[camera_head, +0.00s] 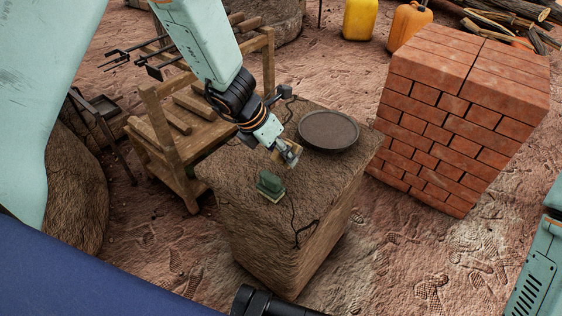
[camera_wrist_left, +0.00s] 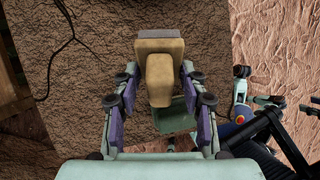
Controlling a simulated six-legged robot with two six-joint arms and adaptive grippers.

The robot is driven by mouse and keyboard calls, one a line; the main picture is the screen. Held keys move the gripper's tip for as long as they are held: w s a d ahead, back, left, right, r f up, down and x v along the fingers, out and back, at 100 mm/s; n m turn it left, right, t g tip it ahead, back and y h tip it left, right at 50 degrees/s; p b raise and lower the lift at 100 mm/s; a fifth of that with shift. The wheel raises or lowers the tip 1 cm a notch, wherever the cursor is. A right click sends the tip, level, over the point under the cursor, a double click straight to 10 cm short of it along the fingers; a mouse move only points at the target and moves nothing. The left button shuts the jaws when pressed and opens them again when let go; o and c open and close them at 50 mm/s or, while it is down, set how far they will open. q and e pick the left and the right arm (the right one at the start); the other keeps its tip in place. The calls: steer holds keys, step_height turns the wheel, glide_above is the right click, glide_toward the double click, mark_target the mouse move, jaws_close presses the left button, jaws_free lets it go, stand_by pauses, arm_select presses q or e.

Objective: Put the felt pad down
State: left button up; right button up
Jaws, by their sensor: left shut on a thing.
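My left gripper (camera_head: 290,154) hangs a little above the top of a rough mud block (camera_head: 235,190), near its middle. It is shut on a tan pad with a narrower grip, which I take to be the felt pad (camera_wrist_left: 160,48). In the left wrist view the fingers of my left gripper (camera_wrist_left: 158,97) stand on both sides of the grip, and the wide part points away from me. The pad looks clear of the surface, but the exact gap is hard to tell. My right gripper does not show.
A green block on a pale base (camera_head: 270,183) stands on the mud block, close in front of my left gripper. A round dark dish (camera_head: 328,131) lies behind it. A wooden rack (camera_head: 172,150) stands left, a brick stack (camera_head: 455,120) right. Bare top remains at the front left.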

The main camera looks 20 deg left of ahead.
arm_select(q)
step_height(320, 180, down, 3)
steer(key=shift+w+r+b, duration=0.1)
steer(key=shift+r+b, duration=0.05)
steer(key=shift+b, duration=0.4)
steer(key=shift+r, duration=0.15)
steer(key=shift+f, duration=0.25)
steer(key=o, duration=1)
steer(key=shift+r, duration=0.1)
steer(key=shift+r, duration=0.2)
steer(key=p+v, duration=0.7)
steer(key=v, duration=0.5)
